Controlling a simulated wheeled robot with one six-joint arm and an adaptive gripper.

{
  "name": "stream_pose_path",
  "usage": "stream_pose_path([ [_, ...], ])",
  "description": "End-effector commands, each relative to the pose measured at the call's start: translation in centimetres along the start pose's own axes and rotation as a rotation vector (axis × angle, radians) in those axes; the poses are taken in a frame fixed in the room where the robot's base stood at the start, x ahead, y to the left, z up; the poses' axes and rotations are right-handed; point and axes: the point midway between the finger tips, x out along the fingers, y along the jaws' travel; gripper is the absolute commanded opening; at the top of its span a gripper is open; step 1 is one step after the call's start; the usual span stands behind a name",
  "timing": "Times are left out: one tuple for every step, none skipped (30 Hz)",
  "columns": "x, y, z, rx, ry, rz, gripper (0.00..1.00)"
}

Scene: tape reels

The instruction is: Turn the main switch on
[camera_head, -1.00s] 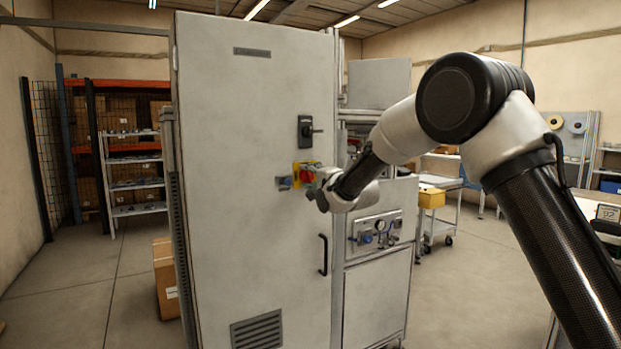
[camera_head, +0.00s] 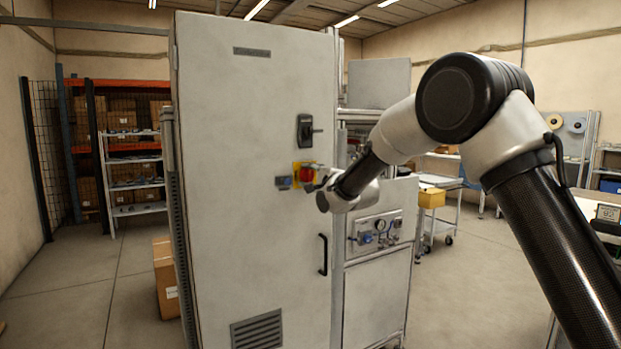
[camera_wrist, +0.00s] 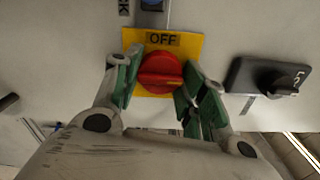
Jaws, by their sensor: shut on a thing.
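The red main switch knob (camera_wrist: 160,73) sits on a yellow plate (camera_wrist: 190,46) with an OFF label at its top edge in the wrist view. The knob's raised grip runs roughly across that picture. My gripper (camera_wrist: 162,84) has its green-padded fingers on either side of the knob and is shut on it. In the head view the red knob (camera_head: 306,174) shows on the tall grey cabinet door (camera_head: 250,120), with my gripper (camera_head: 320,185) at its right. The finger contact is partly hidden there.
A black door pull (camera_head: 323,255) is below. A gauge panel (camera_head: 375,232) stands right of the door.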

Motion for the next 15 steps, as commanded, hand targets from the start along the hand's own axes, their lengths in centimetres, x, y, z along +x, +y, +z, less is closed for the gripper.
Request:
stream_pose_path([
  [-0.03, 0.15, -0.11, 0.001, 0.002, 0.003, 0.18],
  [-0.03, 0.15, -0.11, 0.001, 0.002, 0.003, 0.18],
  [-0.03, 0.15, -0.11, 0.001, 0.002, 0.003, 0.45],
  [-0.03, 0.15, -0.11, 0.0, 0.002, 0.003, 0.51],
  [-0.03, 0.15, -0.11, 0.0, 0.002, 0.003, 0.56],
  [-0.02, 0.14, -0.1, 0.0, 0.002, 0.003, 0.63],
  [-0.02, 0.12, -0.09, 0.0, 0.002, 0.002, 0.63],
  [-0.02, 0.11, -0.08, 0.0, 0.001, 0.002, 0.63],
  [-0.02, 0.1, -0.07, 0.0, 0.001, 0.002, 0.63],
  [-0.01, 0.09, -0.06, 0.0, 0.001, 0.002, 0.63],
  [-0.01, 0.08, -0.06, 0.0, 0.001, 0.002, 0.63],
  [-0.01, 0.07, -0.05, 0.0, 0.001, 0.001, 0.63],
  [-0.01, 0.06, -0.05, 0.0, 0.001, 0.001, 0.63],
  [-0.01, 0.06, -0.04, 0.0, 0.001, 0.001, 0.63],
  [-0.05, 0.05, -0.04, 0.0, 0.001, 0.001, 0.63],
])
